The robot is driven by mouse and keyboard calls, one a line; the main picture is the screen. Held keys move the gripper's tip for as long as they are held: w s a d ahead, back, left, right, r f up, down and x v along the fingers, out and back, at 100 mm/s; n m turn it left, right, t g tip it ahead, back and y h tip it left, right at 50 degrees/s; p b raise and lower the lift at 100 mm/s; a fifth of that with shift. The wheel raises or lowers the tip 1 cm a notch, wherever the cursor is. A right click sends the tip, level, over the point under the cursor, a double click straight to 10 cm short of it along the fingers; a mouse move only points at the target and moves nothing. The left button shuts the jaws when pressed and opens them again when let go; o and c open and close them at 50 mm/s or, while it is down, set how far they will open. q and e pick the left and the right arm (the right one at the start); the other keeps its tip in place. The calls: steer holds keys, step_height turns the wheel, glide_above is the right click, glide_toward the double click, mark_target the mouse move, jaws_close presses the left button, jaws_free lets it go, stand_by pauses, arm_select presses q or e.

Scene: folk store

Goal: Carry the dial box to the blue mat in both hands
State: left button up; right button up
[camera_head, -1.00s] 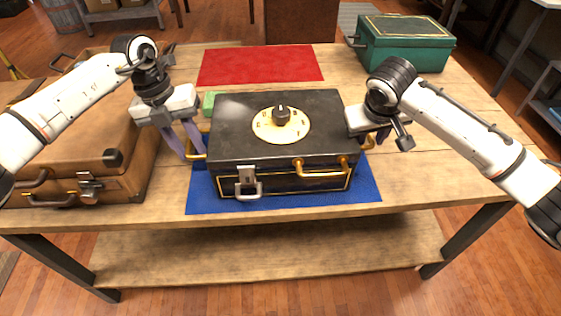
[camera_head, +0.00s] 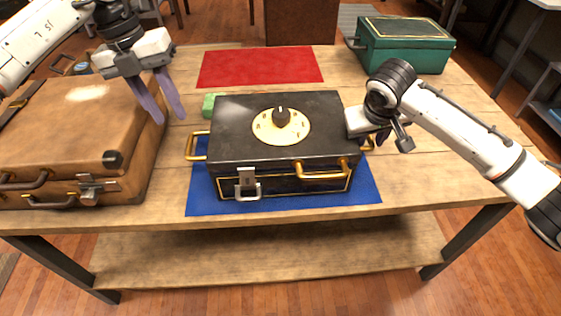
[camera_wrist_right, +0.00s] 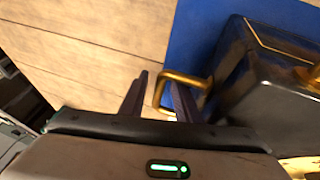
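The dial box (camera_head: 235,125) is a black case with a cream dial, a gold front handle and gold side handles. It sits on the blue mat (camera_head: 280,204), which shows along its front and sides. My left gripper (camera_head: 171,119) is open and empty, above and left of the box's left side handle (camera_head: 188,148). My right gripper (camera_head: 374,140) is at the box's right side. In the right wrist view, its fingers (camera_wrist_right: 158,85) are apart, with the right side handle (camera_wrist_right: 160,92) between them and a gap visible beside the bar.
A brown suitcase (camera_head: 60,130) lies left of the mat. A small green block (camera_head: 208,103) is behind the box's left corner. A red mat (camera_head: 260,66) lies behind, and a green case (camera_head: 405,48) stands at the back right. The table's right side is mostly clear.

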steer(key=v, duration=1.2)
